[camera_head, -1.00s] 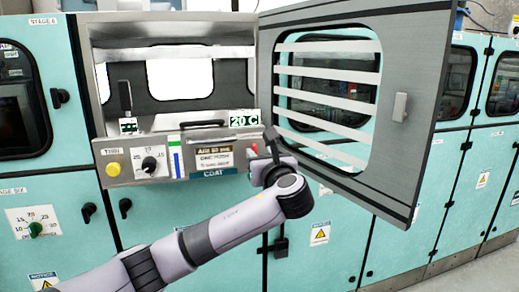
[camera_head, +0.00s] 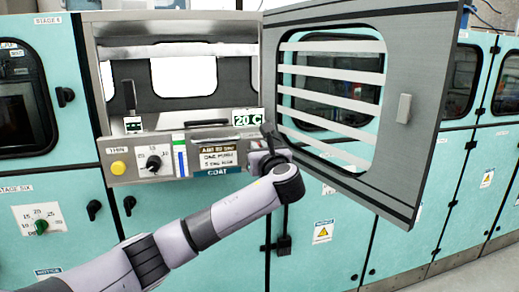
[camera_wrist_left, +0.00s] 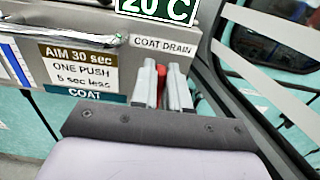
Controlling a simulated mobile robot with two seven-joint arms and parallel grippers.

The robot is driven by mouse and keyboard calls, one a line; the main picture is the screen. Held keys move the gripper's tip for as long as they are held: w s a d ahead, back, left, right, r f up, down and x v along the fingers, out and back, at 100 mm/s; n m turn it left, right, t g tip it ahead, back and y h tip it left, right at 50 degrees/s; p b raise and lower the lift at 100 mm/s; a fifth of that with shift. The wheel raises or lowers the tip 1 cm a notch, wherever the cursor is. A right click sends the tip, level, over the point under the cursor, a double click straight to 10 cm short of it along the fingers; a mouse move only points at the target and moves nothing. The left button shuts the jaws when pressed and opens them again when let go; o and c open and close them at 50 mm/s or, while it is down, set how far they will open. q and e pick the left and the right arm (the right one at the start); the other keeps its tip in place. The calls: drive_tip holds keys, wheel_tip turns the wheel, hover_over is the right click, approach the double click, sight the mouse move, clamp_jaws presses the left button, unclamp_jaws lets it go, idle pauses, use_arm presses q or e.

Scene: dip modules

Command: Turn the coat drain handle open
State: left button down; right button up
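The coat drain handle (camera_wrist_left: 160,88) is red and sits under the COAT DRAIN label (camera_wrist_left: 163,47) on the panel front. In the left wrist view, the two grey fingers of my left gripper (camera_wrist_left: 161,86) are close together with the red handle between them. They look shut on it, though finger contact is partly hidden. In the head view, my left gripper (camera_head: 267,143) is at the right end of the panel and covers the handle. How far the handle is turned cannot be told. My right gripper is not in view.
The grey windowed door (camera_head: 425,90) stands open just right of my gripper. The panel has a yellow button (camera_head: 118,168), a black dial (camera_head: 153,162) and a COAT label (camera_head: 217,172). A green 20 C display (camera_head: 248,121) is above. The floor at lower right is clear.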

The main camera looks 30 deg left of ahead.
use_arm(q)
drive_tip(key=n, duration=0.3)
drive_tip(key=s+n, duration=0.1)
drive_tip(key=n, duration=0.2)
drive_tip(key=a+f+n+b, duration=0.1)
drive_tip(key=n, duration=0.2)
drive_tip(key=shift+s, duration=0.2)
drive_tip(key=n+b, duration=0.1)
drive_tip(key=n, duration=0.2)
drive_tip(key=f+n+b, duration=0.1)
drive_tip(key=n, duration=0.2)
drive_tip(key=n+b, duration=0.2)
drive_tip(key=shift+s+a+f+n, duration=0.25)
drive_tip(key=shift+a+f+n, duration=0.05)
drive_tip(key=shift+f+n, duration=0.1)
idle(0.4)
drive_tip(key=c, duration=1.1)
unclamp_jaws()
drive_tip(key=shift+r, duration=0.1)
